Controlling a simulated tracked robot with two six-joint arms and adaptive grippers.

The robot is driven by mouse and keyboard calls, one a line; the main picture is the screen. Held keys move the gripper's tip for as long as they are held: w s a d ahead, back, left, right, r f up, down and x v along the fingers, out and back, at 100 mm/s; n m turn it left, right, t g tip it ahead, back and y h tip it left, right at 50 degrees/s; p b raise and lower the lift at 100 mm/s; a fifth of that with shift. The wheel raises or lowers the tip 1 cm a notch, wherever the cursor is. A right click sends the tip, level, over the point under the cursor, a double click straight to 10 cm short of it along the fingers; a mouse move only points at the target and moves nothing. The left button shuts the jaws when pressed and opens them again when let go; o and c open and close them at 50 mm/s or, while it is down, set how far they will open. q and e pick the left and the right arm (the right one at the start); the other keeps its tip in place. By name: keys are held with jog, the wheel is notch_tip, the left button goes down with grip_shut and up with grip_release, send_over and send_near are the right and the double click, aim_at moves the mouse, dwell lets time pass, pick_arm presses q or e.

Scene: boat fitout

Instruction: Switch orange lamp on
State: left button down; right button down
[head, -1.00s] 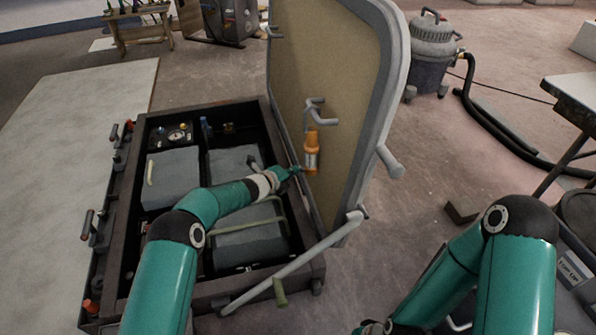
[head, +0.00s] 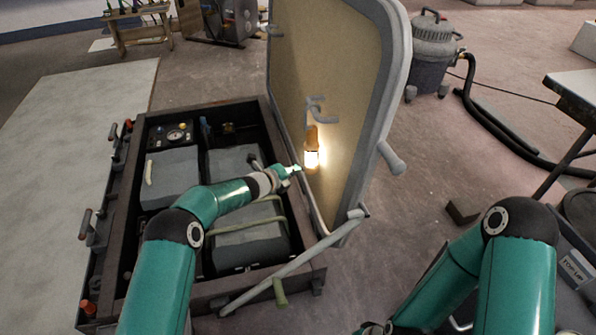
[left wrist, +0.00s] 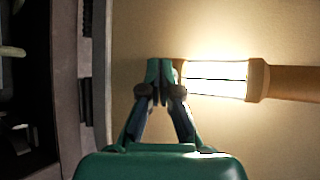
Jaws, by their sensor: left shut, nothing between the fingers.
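The orange lamp (head: 312,158) hangs from a grey hook on the inner face of the raised hatch lid, and it is lit. In the left wrist view the lamp (left wrist: 218,80) lies sideways, its window glowing bright white between orange ends. My left gripper (head: 297,170) is shut and empty at the lamp's lower end. In the left wrist view its closed fingertips (left wrist: 160,66) are right beside the lamp's end; whether they touch it I cannot tell. My right gripper is not clearly in view; only my right arm shows at the lower right.
The open lid (head: 340,60) stands above a dark compartment box (head: 190,290) holding grey cases and a gauge panel. A grey stay bar (head: 290,268) runs along the front right. A vacuum cleaner (head: 433,60) with a hose stands behind right. A table (head: 575,100) is at the right edge.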

pick_arm(q)
jog(key=s+a, duration=0.1)
jog(key=a, duration=0.5)
jog(key=shift+s, duration=0.25)
dwell(0.6)
